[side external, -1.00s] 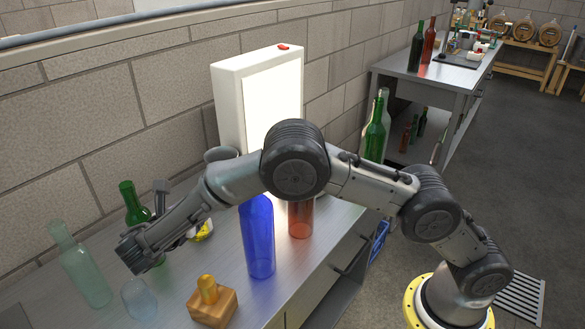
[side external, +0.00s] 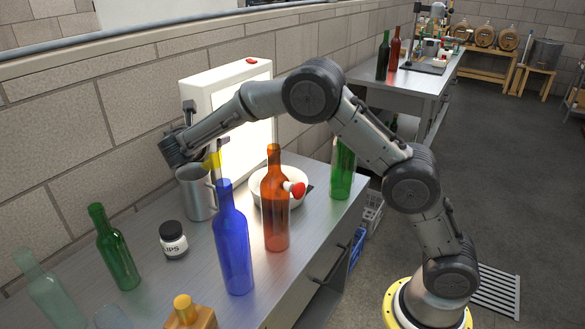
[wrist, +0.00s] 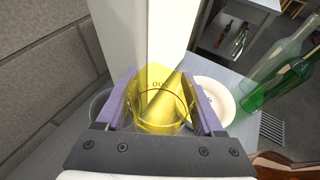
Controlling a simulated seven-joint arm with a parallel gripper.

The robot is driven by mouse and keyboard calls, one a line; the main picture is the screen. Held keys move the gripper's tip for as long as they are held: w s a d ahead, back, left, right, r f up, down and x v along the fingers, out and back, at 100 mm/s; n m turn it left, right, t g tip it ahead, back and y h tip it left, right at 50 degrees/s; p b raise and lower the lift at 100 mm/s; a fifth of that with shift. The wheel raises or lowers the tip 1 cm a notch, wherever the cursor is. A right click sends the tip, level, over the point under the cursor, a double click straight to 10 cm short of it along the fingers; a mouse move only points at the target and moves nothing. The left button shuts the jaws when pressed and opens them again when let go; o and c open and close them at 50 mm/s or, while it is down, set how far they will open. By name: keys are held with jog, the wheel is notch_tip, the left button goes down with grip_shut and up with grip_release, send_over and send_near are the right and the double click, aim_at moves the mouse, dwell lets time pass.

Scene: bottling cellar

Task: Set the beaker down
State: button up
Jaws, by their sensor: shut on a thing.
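The beaker (side external: 212,160) is see-through yellow and shows only in part in the side view, at the end of my raised arm. My gripper (wrist: 160,101) is shut on it: in the wrist view the yellow beaker (wrist: 158,108) sits between the two purple fingers. In the side view it is above the steel bench (side external: 150,290), by the mouth of a grey metal mug (side external: 197,196). I cannot tell whether it touches the mug.
A lit white panel (side external: 245,115) stands behind. An orange bottle (side external: 276,215), a blue bottle (side external: 233,250) and green bottles (side external: 115,252) stand on the bench. A white bowl (side external: 263,203) is behind the orange bottle.

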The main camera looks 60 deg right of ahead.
jog(key=s+d+f, duration=0.1)
jog(key=s+d, duration=0.3)
jog(key=d, duration=0.6)
jog(key=s+d+f, duration=0.1)
jog(key=s+d, duration=0.3)
jog(key=d, duration=0.6)
jog(key=s+d+f, duration=0.1)
jog(key=s+d, duration=0.3)
jog(key=d, duration=0.6)
jog(key=w+d+f, duration=0.2)
jog(key=w+f, duration=0.1)
jog(key=f, duration=0.1)
jog(key=w+d+f, duration=0.3)
jog(key=w+f, duration=0.1)
jog(key=f, duration=0.1)
jog(key=w+d+f, duration=0.2)
jog(key=w+f, duration=0.2)
jog(key=f, duration=0.1)
jog(key=shift+w+d, duration=0.15)
jog(key=shift+d, duration=0.15)
jog(key=shift+w+d+f, duration=0.1)
jog(key=shift+w+f, duration=0.1)
jog(key=shift+f, duration=1.5)
jog(key=shift+f, duration=0.2)
